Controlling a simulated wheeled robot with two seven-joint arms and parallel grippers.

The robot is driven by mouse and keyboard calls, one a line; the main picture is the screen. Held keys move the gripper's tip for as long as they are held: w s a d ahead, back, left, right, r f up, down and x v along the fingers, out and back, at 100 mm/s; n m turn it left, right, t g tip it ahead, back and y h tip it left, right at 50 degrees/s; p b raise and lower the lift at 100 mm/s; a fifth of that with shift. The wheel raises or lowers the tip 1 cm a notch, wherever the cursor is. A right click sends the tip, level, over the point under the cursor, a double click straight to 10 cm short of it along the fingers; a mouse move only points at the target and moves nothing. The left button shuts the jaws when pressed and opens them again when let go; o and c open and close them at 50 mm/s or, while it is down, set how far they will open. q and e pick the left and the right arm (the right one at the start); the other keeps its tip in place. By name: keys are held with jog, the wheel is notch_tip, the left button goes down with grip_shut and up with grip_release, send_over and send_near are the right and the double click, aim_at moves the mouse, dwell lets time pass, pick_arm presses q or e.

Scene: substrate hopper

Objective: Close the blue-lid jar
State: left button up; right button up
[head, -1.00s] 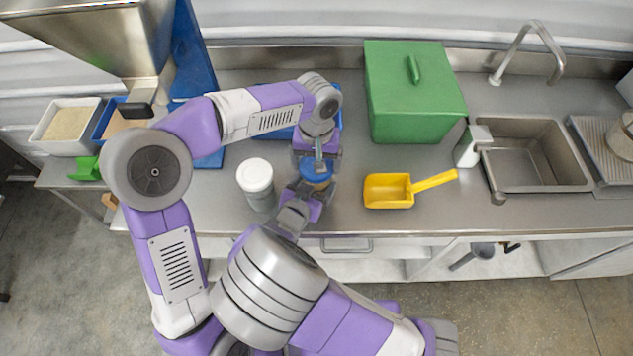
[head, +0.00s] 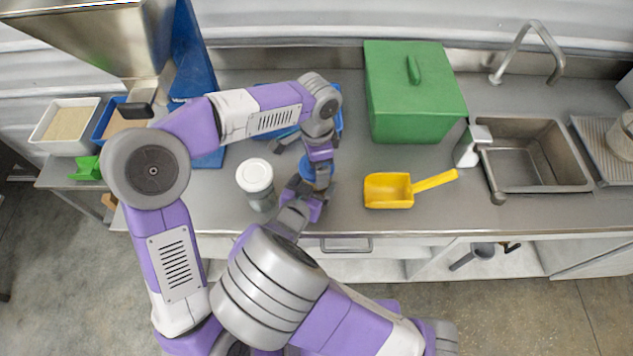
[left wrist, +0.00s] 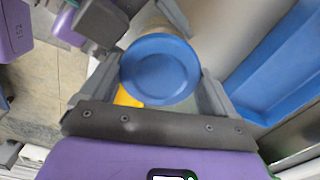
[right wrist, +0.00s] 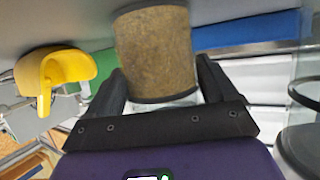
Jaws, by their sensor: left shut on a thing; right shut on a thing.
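The blue lid (left wrist: 160,70) sits on top of the jar, and my left gripper (left wrist: 160,88) is shut on it, a finger at each side. In the head view the lid (head: 316,168) shows between my two grippers, with the left gripper (head: 318,158) above it. The jar (right wrist: 155,52) has clear walls and brown grainy contents. My right gripper (right wrist: 162,88) is shut on the jar's body. The lid looks level on the jar; whether its thread is tight cannot be told.
A white-lidded jar (head: 255,178) stands just left of the grippers. A yellow scoop (head: 388,190) lies to the right, before a green lidded box (head: 412,95). A blue tray (head: 270,130) lies behind my left arm. A sink (head: 530,155) is at the right.

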pick_arm(q)
jog(key=o, duration=0.9)
jog(key=shift+r, duration=0.1)
jog(key=shift+r, duration=2.2)
jog(key=n, duration=0.1)
jog(key=r+n, duration=0.1)
jog(key=n, duration=0.2)
jog(key=shift+r+n, duration=0.25)
jog(key=shift+n, duration=0.05)
notch_tip(320, 180, up, 2)
jog(key=n, duration=0.6)
jog(key=shift+f, duration=0.1)
